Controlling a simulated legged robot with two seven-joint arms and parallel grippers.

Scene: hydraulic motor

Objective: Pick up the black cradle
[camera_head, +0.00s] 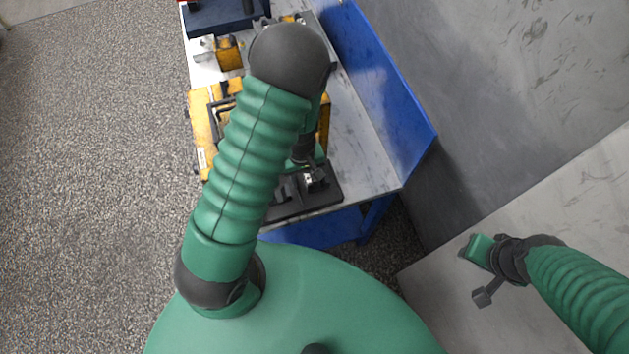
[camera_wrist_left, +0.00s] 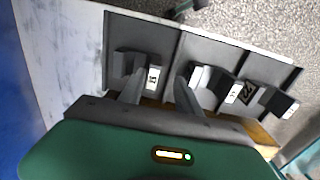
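A black base plate with upright black blocks, which I take for the cradle (camera_head: 327,192), lies at the near end of the workbench. In the left wrist view its base (camera_wrist_left: 170,45) carries several dark blocks with pale labelled faces. My left gripper (camera_head: 313,178) points down over it. In the wrist view the two fingers of this gripper (camera_wrist_left: 158,92) are apart, with one labelled block (camera_wrist_left: 152,76) just beyond the gap; I cannot tell whether they touch it. My arm hides part of the plate in the head view. My right gripper (camera_head: 487,272) is far right, away from the bench; its opening is unclear.
The workbench (camera_head: 362,150) has a blue side panel (camera_head: 375,70) on the right. A yellow-orange fixture (camera_head: 201,125) lies behind the plate, partly hidden by my arm. More metal parts (camera_head: 229,52) and a dark blue box (camera_head: 222,17) stand further back. Speckled floor lies left.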

